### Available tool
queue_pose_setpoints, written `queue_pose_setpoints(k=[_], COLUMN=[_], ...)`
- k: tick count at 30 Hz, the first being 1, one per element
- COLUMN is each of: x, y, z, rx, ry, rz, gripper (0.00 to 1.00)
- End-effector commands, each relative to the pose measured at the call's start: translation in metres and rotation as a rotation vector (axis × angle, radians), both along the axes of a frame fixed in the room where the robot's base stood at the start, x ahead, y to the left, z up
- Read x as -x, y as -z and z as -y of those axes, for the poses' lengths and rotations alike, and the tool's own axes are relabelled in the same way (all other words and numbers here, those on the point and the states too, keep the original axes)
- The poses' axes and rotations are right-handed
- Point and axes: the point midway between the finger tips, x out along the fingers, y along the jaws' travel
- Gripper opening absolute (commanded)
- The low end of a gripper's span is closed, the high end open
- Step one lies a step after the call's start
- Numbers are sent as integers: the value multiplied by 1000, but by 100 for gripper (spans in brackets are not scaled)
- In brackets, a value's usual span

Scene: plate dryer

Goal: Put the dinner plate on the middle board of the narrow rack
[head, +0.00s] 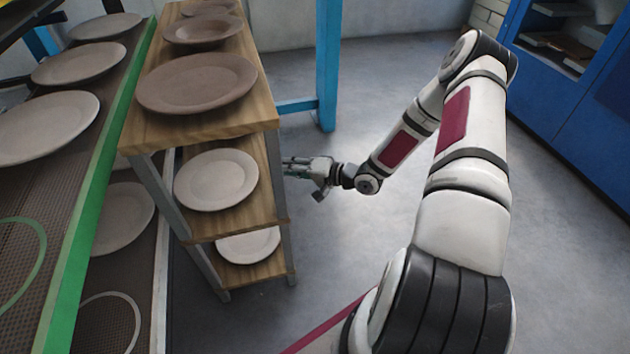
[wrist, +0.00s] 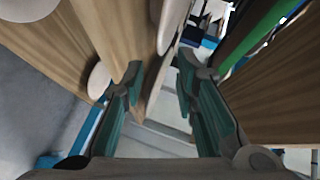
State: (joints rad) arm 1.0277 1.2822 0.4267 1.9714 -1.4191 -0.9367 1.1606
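The narrow rack (head: 200,128) has wooden boards at three heights. A pale round plate (head: 216,180) lies flat on the middle board (head: 262,205), near its front end; I cannot tell whether it is the dinner plate. My gripper (head: 290,166) is just right of the rack, near the height of the middle board. In the wrist view its green-padded fingers (wrist: 160,82) are apart with nothing gripped between them. A pale plate edge (wrist: 172,24) shows beyond the fingertips, apart from them.
Brown plates (head: 197,82) stand along the top board. Another pale plate (head: 248,244) lies on the bottom board. A green-edged shelf (head: 92,172) with several plates stands close on the left. A blue post (head: 327,65) is behind.

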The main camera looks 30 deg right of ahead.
Motion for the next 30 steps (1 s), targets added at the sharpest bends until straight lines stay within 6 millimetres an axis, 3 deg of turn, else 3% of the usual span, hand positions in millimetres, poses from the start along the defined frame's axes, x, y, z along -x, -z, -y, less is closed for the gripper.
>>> queue_pose_setpoints(k=[5, 10, 14, 23, 30], x=[-5, -12, -11, 19, 77], y=[-4, -20, -44, -135, -221], z=[4, 18, 33, 56, 49], rx=[93, 370, 608, 1044, 1255], ry=[-13, -46, -65, -74, -69], rz=[-31, -132, -221, -418, -573], gripper=[27, 27, 27, 27, 27])
